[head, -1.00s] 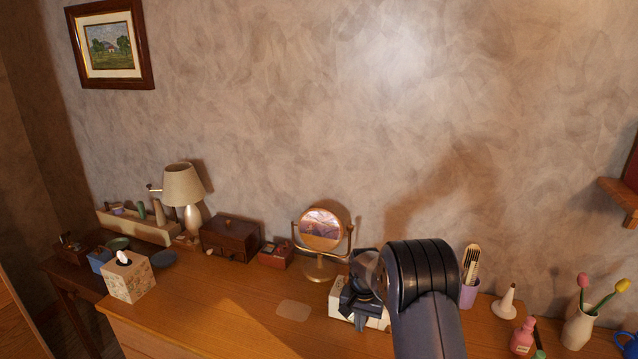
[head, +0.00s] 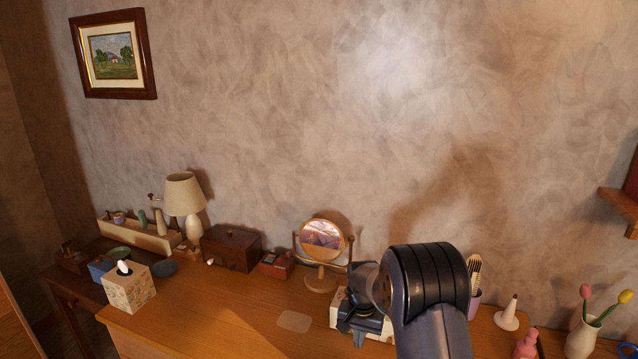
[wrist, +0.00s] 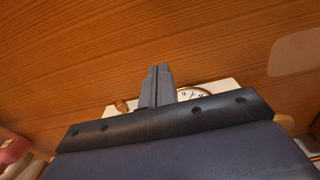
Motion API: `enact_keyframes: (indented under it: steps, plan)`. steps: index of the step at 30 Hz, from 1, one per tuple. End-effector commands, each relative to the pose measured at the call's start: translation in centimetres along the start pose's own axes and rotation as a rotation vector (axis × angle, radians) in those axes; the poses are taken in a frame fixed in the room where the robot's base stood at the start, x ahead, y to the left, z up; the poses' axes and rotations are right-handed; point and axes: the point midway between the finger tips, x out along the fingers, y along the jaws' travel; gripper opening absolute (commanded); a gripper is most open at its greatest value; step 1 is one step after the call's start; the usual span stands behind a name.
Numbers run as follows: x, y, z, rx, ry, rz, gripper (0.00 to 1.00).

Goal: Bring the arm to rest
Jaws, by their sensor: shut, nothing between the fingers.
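My arm stands in the right middle of the head view, and its thick dark link hides part of the dresser. My gripper (head: 359,340) points down, low over the dresser top, in front of a cream box (head: 340,304). In the wrist view the two grey fingers of my gripper (wrist: 160,70) are together with nothing between them. The pale box with a round clock face (wrist: 192,94) shows just beyond the gripper's dark mount. I cannot tell whether the fingers touch anything.
A round mirror (head: 322,240) stands left of my gripper, with a wooden chest (head: 231,248) and a tissue box (head: 129,287) further left. A pink bottle (head: 526,345) and a vase (head: 581,338) stand right. The dresser top (head: 215,315) is clear at front left.

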Motion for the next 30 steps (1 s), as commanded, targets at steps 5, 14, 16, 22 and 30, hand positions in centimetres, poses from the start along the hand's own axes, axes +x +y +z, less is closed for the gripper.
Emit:
enact_keyframes:
  steps: [5,14,16,22,30]
  plan:
    - [-3.5,-0.1,2.3,-0.002,0.002,-0.001,0.00]
    - [1.7,0.0,-1.1,0.001,-0.001,0.000,0.00]
    - [2.1,0.0,-2.0,0.001,0.001,-0.001,0.00]
    - [1.7,0.0,-4.5,0.002,0.000,0.000,0.00]
    - [1.7,0.0,-1.1,-0.002,-0.001,0.001,0.00]
